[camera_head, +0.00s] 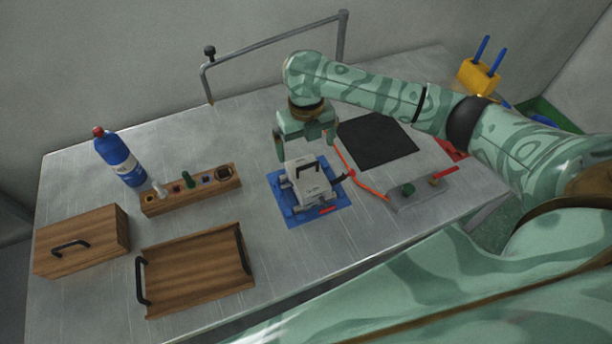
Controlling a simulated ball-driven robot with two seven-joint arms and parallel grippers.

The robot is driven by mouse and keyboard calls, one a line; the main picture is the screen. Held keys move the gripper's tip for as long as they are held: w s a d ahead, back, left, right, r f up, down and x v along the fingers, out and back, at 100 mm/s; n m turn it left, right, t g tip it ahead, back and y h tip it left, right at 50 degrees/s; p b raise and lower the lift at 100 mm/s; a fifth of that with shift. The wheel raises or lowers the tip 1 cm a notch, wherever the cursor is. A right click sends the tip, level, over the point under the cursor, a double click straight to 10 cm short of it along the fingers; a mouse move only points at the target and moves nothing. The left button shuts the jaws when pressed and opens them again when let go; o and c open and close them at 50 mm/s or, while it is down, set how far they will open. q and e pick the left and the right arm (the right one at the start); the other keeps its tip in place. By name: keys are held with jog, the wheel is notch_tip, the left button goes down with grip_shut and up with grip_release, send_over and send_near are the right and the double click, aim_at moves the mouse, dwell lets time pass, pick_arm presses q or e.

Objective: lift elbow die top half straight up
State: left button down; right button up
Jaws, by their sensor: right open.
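The elbow die (310,183) is a light grey block with a dark handle on top. It sits on a blue base mat (325,213) near the middle of the table. My right gripper (305,143) is open behind and above the die, with its two fingers spread and pointing down. One finger hangs left of the die's back edge and the other is to its right. Nothing shows between the fingers, and I cannot tell whether they touch the die. My left gripper is not in view.
A wooden holder (207,194), a bottle (121,160), a wooden box (80,245) and a handled tray (195,272) stand on the left. A black mat (376,140) lies at the back right. A grey control box (422,194) and orange hose (368,186) are right of the die.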

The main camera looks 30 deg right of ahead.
jog(key=b, duration=0.1)
send_over(307, 174)
jog(key=f, duration=0.5)
jog(key=shift+w, duration=0.3)
jog(key=shift+f, duration=0.15)
jog(key=f, duration=0.1)
jog(key=f+b, duration=0.1)
jog(key=f, duration=0.1)
jog(key=f+b, duration=0.1)
jog(key=f, duration=0.1)
jog(key=shift+s, duration=0.3)
jog(key=c, duration=1.3)
jog(key=shift+r, duration=0.1)
jog(key=c, duration=0.3)
jog(key=shift+r, duration=0.1)
